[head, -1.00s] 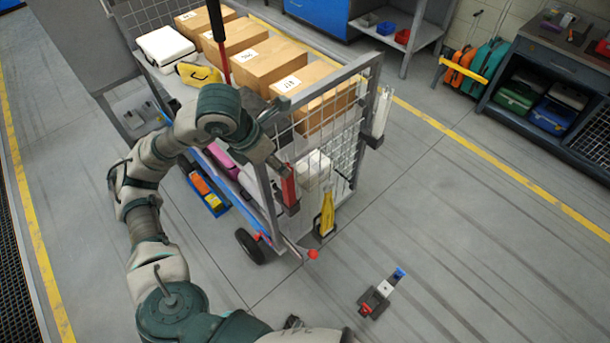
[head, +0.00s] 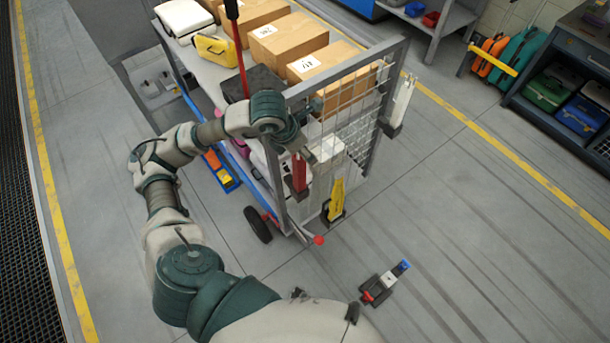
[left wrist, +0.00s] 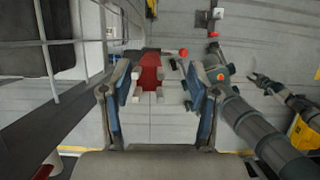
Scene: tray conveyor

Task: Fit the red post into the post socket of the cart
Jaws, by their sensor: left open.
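The red post (head: 299,172) stands roughly upright at the near corner of the cart (head: 345,72), with its lower end at the dark post socket (head: 300,194). How deep it sits in the socket I cannot tell. My left gripper (head: 297,146) is just above the post's top. In the left wrist view, my left gripper (left wrist: 160,82) is open, its two blue-padded fingers apart on either side of the red post (left wrist: 151,70), with no contact visible. A dark jointed arm with a small claw (left wrist: 264,83) shows at the right, seemingly my right gripper; its opening is unclear.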

